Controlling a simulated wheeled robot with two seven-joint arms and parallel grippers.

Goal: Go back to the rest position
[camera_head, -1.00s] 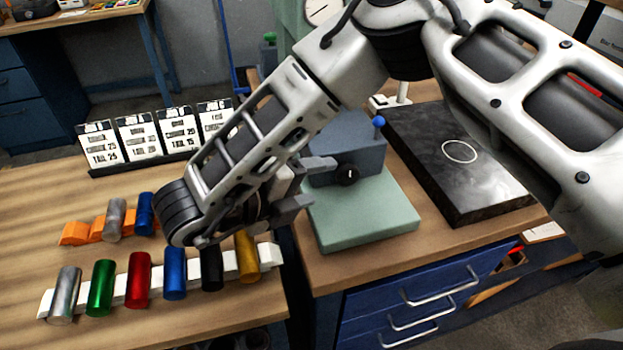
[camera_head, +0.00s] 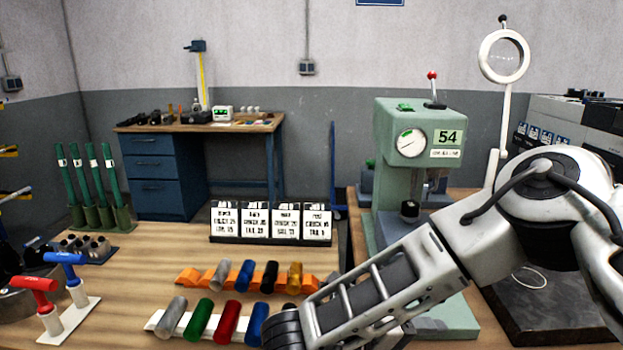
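My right arm comes in from the right and reaches down across the front of the bench. Its gripper (camera_head: 398,336) shows only in part at the bottom edge, behind the forearm, and its fingertips cannot be made out. My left gripper is not in view. Silver, green, red and blue cylinders (camera_head: 230,322) lie on a white rack (camera_head: 156,322) beside my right wrist, which hides the rack's right end. Behind it, several cylinders lie on an orange rack (camera_head: 188,276).
A green press (camera_head: 388,140) reading 54 stands behind my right arm, with a magnifier (camera_head: 504,78) and a dark plate (camera_head: 535,305) to its right. Label cards (camera_head: 270,221) stand behind the racks. Red (camera_head: 36,284) and blue (camera_head: 65,259) T-handles stand at left. Bench between is clear.

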